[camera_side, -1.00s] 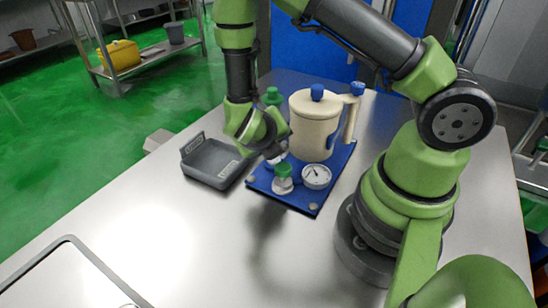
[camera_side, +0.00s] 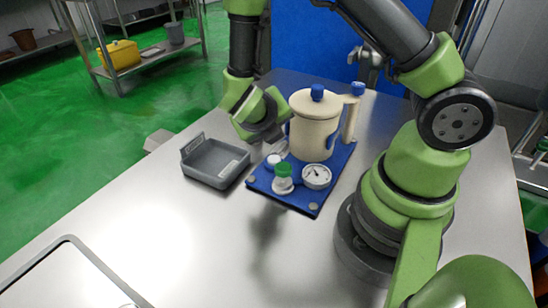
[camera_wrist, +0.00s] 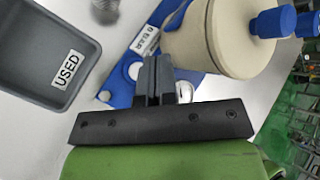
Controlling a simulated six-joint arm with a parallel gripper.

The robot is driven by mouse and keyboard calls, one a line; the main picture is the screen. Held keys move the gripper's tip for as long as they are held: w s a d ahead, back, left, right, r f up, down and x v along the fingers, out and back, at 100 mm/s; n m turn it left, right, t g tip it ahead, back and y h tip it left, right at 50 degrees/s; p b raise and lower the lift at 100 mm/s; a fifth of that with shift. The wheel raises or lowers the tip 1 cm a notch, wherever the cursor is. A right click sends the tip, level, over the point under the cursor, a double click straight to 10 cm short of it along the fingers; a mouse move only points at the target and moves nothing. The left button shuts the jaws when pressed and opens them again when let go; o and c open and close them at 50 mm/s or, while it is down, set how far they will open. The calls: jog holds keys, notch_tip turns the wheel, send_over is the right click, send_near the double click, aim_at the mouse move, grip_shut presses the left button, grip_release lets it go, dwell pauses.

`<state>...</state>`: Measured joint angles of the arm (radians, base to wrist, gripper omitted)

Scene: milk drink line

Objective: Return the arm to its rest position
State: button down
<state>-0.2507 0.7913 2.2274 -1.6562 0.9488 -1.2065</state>
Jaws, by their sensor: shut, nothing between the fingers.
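My gripper (camera_wrist: 156,64) shows at the lower middle of the wrist view, its two dark fingers together with nothing between them. In the side view my wrist is raised above the blue plate (camera_side: 325,185), just left of the cream jug (camera_side: 313,138), and the fingertips are hard to make out there. The jug (camera_wrist: 225,40) has blue knobs and also shows at the upper right of the wrist view. A green-topped valve (camera_side: 283,178) and a round gauge (camera_side: 317,176) sit on the plate's near part.
A grey tray (camera_side: 203,181) lies left of the plate; the wrist view shows its "USED" label (camera_wrist: 68,68). A grey-framed panel (camera_side: 60,285) lies at the near left. The front middle of the steel table (camera_side: 200,260) is clear. A blue panel (camera_side: 310,45) stands behind.

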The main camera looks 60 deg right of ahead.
jog(key=s+a+r+m+t+y, duration=0.1)
jog(key=s+a+r+m+y, duration=0.1)
jog(key=r+m, duration=0.5)
jog(key=s+a+r+m+t+y, duration=0.2)
jog(key=s+r+m+y, duration=0.3)
jog(key=m, duration=1)
jog(key=s+a+r+m+t+y, duration=0.2)
jog(key=s+a+r+m+y, duration=0.2)
jog(key=r+m, duration=0.5)
jog(key=s+m, duration=0.1)
jog(key=m, duration=0.1)
jog(key=shift+s+a+m, duration=0.15)
jog(key=shift+a+m, duration=0.05)
jog(key=shift+m, duration=0.1)
dwell(0.9)
